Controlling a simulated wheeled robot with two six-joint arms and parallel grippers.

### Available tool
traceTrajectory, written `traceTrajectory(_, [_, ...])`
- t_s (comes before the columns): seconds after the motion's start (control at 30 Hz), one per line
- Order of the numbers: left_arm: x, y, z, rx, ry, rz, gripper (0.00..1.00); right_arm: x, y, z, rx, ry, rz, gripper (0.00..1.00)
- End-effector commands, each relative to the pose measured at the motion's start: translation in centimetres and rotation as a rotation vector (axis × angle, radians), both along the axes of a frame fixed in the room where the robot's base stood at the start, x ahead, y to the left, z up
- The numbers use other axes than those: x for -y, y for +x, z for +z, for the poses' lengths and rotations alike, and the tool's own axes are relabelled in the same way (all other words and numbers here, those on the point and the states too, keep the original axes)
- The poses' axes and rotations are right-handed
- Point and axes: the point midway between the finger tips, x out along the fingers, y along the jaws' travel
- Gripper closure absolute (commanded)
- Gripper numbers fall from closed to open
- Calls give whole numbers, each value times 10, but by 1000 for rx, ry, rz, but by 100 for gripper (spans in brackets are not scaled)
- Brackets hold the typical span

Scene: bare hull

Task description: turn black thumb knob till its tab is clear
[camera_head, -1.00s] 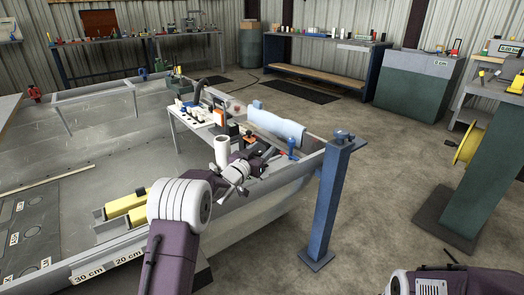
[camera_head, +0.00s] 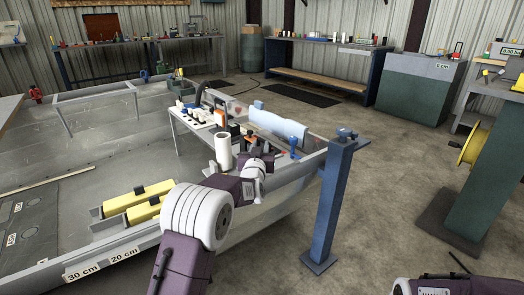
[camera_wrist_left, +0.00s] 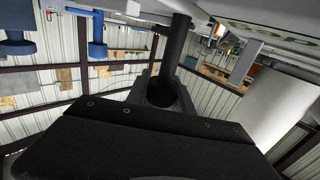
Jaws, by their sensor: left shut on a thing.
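My left gripper (camera_head: 262,154) is at the near hull wall, just right of a white cylinder, with my wrist below it. In the left wrist view the dark jaws (camera_wrist_left: 160,98) close around the lower end of a black upright stem, which I take as the black thumb knob (camera_wrist_left: 176,42). The knob's tab cannot be made out. In the head view the knob is hidden behind my wrist and gripper. My right gripper is out of view; only part of my right arm shows at bottom right.
The white cylinder (camera_head: 223,152) stands close to my left wrist. A blue post (camera_head: 331,200) rises at the hull corner to the right. A blue-topped fitting (camera_head: 294,146) sits on the rim. Yellow blocks (camera_head: 138,196) lie inside the hull.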

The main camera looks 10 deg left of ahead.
Motion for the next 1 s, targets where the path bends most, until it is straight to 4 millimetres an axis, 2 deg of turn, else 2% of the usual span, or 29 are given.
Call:
traceTrajectory(0.03, [3,0,5,-7,-1,37,100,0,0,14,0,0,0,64])
traceTrajectory(0.13, [0,0,6,-8,1,131,100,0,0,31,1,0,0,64])
traceTrajectory(0.27, [-4,-1,1,-4,0,245,100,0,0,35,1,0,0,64])
traceTrajectory(0.5, [-9,-3,-8,3,-3,394,100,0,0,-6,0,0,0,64])
traceTrajectory(0.7, [-12,-4,-8,3,-5,468,100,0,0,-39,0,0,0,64])
traceTrajectory(1.0, [-14,-5,-1,0,-1,519,100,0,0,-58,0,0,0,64])
